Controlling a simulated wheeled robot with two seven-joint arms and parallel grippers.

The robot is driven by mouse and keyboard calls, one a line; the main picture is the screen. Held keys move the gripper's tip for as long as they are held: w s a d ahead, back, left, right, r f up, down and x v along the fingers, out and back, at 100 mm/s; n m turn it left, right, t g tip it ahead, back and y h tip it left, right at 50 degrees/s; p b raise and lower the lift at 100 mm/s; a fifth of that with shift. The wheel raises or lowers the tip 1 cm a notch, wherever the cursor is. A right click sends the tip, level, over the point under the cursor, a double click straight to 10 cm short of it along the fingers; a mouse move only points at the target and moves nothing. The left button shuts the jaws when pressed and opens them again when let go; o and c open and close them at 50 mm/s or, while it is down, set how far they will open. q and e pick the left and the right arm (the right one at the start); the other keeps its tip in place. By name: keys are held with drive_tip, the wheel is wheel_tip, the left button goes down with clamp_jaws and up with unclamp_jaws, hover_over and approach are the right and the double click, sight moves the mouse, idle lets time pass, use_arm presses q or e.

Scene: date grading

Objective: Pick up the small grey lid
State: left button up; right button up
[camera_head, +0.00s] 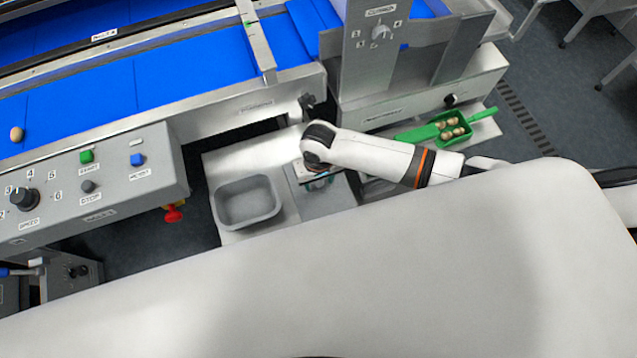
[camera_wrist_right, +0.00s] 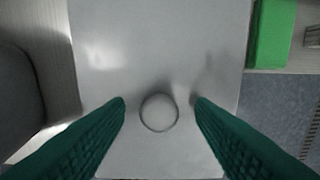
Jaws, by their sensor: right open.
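The small grey lid (camera_head: 327,203) is a flat, light grey rectangle on the pale bench, to the right of the grey tub. In the right wrist view the lid (camera_wrist_right: 150,55) fills the middle, with a round knob (camera_wrist_right: 159,112) on it. My right gripper (camera_wrist_right: 159,104) is open, its green fingers on either side of the knob with gaps showing on both sides. In the head view my right gripper (camera_head: 317,183) is over the lid, and my wrist hides part of it. How high the fingertips are above the lid is hard to tell. My left gripper is not in view.
An empty grey tub (camera_head: 247,224) stands close to the lid's left. A green tray (camera_head: 417,135) with several dates is to the right. A blue conveyor (camera_head: 190,65) and a control panel (camera_head: 120,185) lie behind and left. A grey machine (camera_head: 420,92) stands behind.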

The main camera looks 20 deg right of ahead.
drive_tip(key=c, duration=1.1)
